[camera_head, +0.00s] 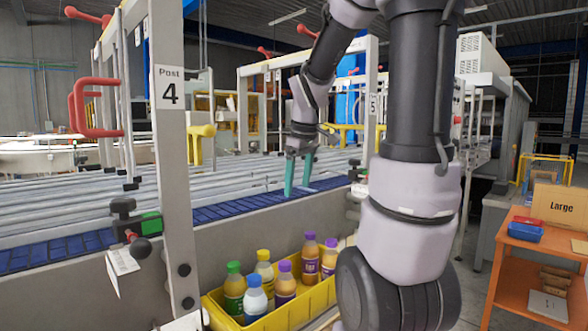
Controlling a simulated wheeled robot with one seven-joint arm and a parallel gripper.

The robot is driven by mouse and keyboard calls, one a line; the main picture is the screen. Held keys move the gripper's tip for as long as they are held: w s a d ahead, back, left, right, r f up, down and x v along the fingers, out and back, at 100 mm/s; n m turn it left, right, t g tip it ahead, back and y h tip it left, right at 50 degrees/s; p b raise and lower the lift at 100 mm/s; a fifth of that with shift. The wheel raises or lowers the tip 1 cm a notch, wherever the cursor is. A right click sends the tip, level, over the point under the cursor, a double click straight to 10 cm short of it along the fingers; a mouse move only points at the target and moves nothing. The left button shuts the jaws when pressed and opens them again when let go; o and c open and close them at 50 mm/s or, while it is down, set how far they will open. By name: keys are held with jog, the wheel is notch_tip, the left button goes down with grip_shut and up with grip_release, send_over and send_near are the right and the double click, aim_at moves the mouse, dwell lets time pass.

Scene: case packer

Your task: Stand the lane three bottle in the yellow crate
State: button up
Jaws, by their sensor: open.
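My gripper (297,188) has two teal fingers pointing down, spread apart with nothing visible between them. It is over the blue conveyor belt (225,209), near the front ends of the lane rails. I see no bottle on the belt or in the lanes, and I cannot tell which lane is three. The yellow crate (280,318) stands below, in front of the conveyor. My arm hides the crate's right end.
A frame post marked 4 (170,130) stands left of my gripper, and a post marked 5 (371,105) stands to its right. Red handles (92,108) stick out at left. An orange shelf unit (525,262) with a box marked Large (560,208) is at right.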

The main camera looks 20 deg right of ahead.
jog(key=s+a+r+m+t+y, duration=0.1)
jog(key=s+a+r+m+t, duration=0.1)
jog(key=s+m, duration=0.3)
jog(key=s+a+r+m+t+y, duration=0.1)
jog(key=s+a+r+m+t, duration=0.1)
jog(key=s+a+r+m, duration=0.3)
jog(key=s, duration=0.3)
jog(key=shift+a, duration=0.2)
jog(key=shift+s, duration=0.1)
